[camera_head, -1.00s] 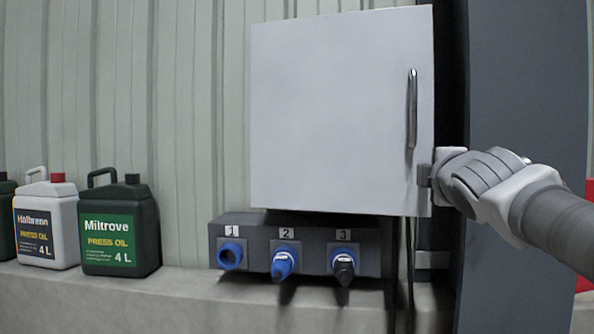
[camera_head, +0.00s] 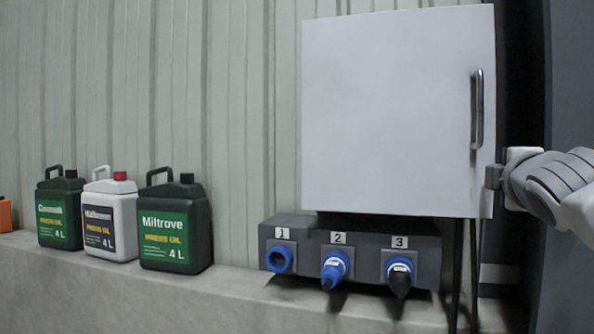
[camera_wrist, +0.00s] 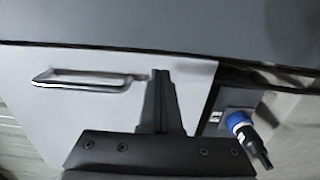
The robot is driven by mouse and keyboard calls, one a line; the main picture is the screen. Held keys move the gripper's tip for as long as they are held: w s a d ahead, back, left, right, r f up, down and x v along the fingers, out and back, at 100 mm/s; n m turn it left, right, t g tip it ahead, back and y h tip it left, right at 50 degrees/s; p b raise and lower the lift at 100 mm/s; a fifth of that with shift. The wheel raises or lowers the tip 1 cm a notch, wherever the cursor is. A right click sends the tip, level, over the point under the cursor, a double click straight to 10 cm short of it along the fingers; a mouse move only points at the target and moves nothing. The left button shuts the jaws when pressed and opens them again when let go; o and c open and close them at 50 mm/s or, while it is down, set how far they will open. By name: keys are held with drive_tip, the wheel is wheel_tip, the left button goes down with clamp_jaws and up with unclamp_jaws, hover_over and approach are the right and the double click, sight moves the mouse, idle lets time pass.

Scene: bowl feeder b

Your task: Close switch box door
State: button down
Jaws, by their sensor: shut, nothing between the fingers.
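The switch box door (camera_head: 390,110) is a light grey panel that faces me, with a metal bar handle (camera_head: 477,110) near its right edge. I see no wide gap, but I cannot tell whether it sits flush. My gripper (camera_head: 493,176) is at the door's right edge, below the handle's level, with its tip overlapping the edge in the head view. In the wrist view my gripper (camera_wrist: 161,88) is shut and empty, with its fingers in front of the door (camera_wrist: 60,118) and beside the handle (camera_wrist: 88,80). I cannot tell whether the fingers touch the door.
A dark socket block (camera_head: 300,228) with numbered blue sockets sits under the box, two with plugs in them. Dark cables (camera_head: 455,270) hang beside it. Green oil canisters (camera_head: 176,222) and a white one (camera_head: 110,215) stand left on the ledge (camera_head: 230,300). A dark column (camera_head: 570,80) is at right.

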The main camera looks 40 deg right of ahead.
drive_tip(key=v, duration=1.7)
drive_tip(key=shift+a+b, duration=0.2)
drive_tip(key=shift+b, duration=0.2)
drive_tip(key=w+a+f+m+y+p, duration=0.1)
drive_tip(key=w+a+f+y, duration=0.4)
drive_tip(key=w+a+f, duration=0.4)
drive_tip(key=w+a+f+m+y, duration=0.1)
drive_tip(key=w+a+f+y, duration=0.3)
drive_tip(key=w+a+f, duration=0.5)
drive_tip(key=w+a+f+m+g+y, duration=0.2)
drive_tip(key=a+f+m+g+y, duration=0.2)
drive_tip(key=a+f, duration=0.8)
wheel_tip(320, 180, down, 2)
drive_tip(key=shift+a+f+y+p, duration=0.15)
drive_tip(key=shift+a+y+p, duration=0.3)
drive_tip(key=shift+y, duration=0.65)
drive_tip(key=shift+w, duration=0.1)
